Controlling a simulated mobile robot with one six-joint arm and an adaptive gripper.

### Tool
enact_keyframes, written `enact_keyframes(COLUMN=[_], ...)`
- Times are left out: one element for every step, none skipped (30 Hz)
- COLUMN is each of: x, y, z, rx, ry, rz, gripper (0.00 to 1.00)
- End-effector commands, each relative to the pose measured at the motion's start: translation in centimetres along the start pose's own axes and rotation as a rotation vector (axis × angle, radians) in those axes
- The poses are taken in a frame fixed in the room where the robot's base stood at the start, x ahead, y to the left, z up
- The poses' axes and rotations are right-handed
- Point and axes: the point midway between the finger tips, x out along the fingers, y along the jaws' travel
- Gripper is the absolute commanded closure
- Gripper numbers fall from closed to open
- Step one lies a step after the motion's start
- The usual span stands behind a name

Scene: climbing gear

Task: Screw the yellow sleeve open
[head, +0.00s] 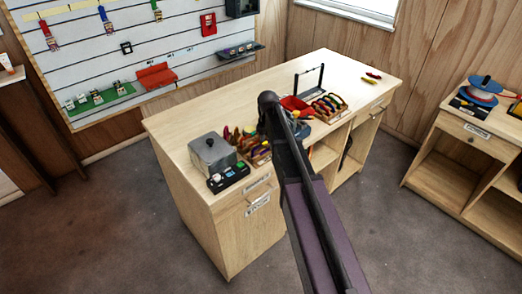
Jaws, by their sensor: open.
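I cannot make out a yellow sleeve for certain. A small red and yellow piece (372,76) lies at the far right of the workbench (222,112), too small to identify. Several coloured items, some yellow, fill a wooden holder (328,106) on the bench, and more stand in a second holder (258,154) nearer the front. My dark arm rises from the bottom and crosses the middle of the bench, hiding part of its top. I cannot make out my gripper in the head view.
A grey metal box (212,152) and a black tray (229,177) stand at the bench's near left. A black frame (309,80) and red tray (294,104) stand farther back. A side table (477,133) is at right. The bench's back left is clear.

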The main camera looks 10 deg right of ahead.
Motion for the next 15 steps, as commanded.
enact_keyframes(x=[0.0, 0.0, 0.0, 0.0, 0.0, 0.0, 0.0, 0.0, 0.01, 0.02, 0.04, 0.08, 0.12, 0.17, 0.26], y=[-0.11, -0.15, -0.21, -0.25, -0.29, -0.35, -0.39, -0.4, -0.37, -0.37, -0.37, -0.38, -0.37, -0.37, -0.37], z=[-0.01, -0.01, -0.01, -0.01, -0.01, -0.01, -0.01, -0.01, 0.0, 0.0, 0.0, 0.0, 0.0, 0.0, 0.0], rx=[0.0, 0.0, 0.0, 0.0, 0.0, 0.0, 0.0, 0.0, 0.0, 0.0, 0.0, 0.0, 0.0, 0.0, 0.0], ry=[0.0, 0.0, 0.0, 0.0, 0.0, 0.0, 0.0, 0.0, 0.0, 0.0, 0.0, 0.0, 0.0, 0.0, 0.0], rz=[0.0, 0.0, 0.0, 0.0, 0.0, 0.0, 0.0, 0.0, 0.0, 0.0, 0.0, 0.0, 0.0, 0.0, 0.0], gripper=[0.37, 0.37, 0.37, 0.37, 0.37, 0.37, 0.37, 0.37, 0.37, 0.37, 0.37, 0.37, 0.37, 0.37, 0.37])
